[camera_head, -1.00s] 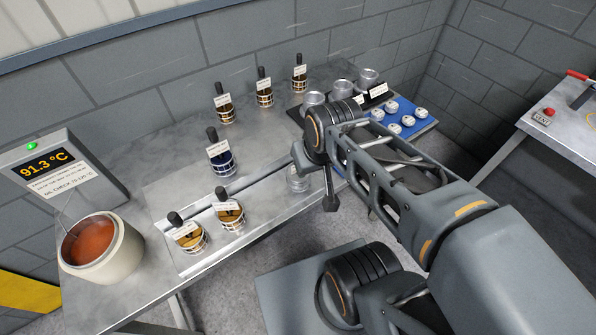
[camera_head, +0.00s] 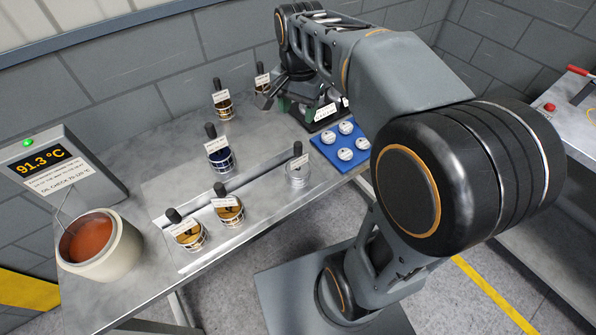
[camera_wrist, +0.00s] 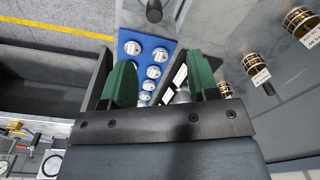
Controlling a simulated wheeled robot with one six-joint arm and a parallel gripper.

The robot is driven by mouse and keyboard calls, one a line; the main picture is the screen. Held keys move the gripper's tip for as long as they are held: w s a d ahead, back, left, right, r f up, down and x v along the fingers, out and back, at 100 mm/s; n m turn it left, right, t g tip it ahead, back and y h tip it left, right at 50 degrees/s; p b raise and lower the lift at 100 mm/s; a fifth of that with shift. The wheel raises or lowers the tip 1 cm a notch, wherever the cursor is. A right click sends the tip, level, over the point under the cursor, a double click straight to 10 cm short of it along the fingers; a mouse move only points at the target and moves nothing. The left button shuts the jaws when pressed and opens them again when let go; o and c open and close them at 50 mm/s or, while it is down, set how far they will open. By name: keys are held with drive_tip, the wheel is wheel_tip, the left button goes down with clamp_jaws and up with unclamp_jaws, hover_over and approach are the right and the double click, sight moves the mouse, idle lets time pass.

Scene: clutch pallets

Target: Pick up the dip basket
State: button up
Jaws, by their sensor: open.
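Several small wire baskets with upright black handles and white tags stand on the steel table; I cannot tell which is the dip basket. In the wrist view the fingers (camera_wrist: 162,80) are spread above a black tray (camera_wrist: 172,84).
A pot of reddish liquid (camera_head: 132,252) and a temperature display reading 91.3 °C (camera_head: 44,162) stand at the left. Block walls close the back. A second bench (camera_head: 570,135) stands at right.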

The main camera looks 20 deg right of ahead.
sight(298, 143)
drive_tip(key=f+m, duration=0.1)
drive_tip(key=f, duration=0.3)
drive_tip(key=f+m, duration=0.1)
drive_tip(key=f, duration=0.2)
drive_tip(key=shift+s+m, duration=0.3)
drive_tip(key=shift+s, duration=0.1)
drive_tip(key=shift+a+f, duration=0.15)
drive_tip(key=shift+f, duration=2.85)
clamp_jaws()
drive_tip(key=shift+w+r, duration=0.15)
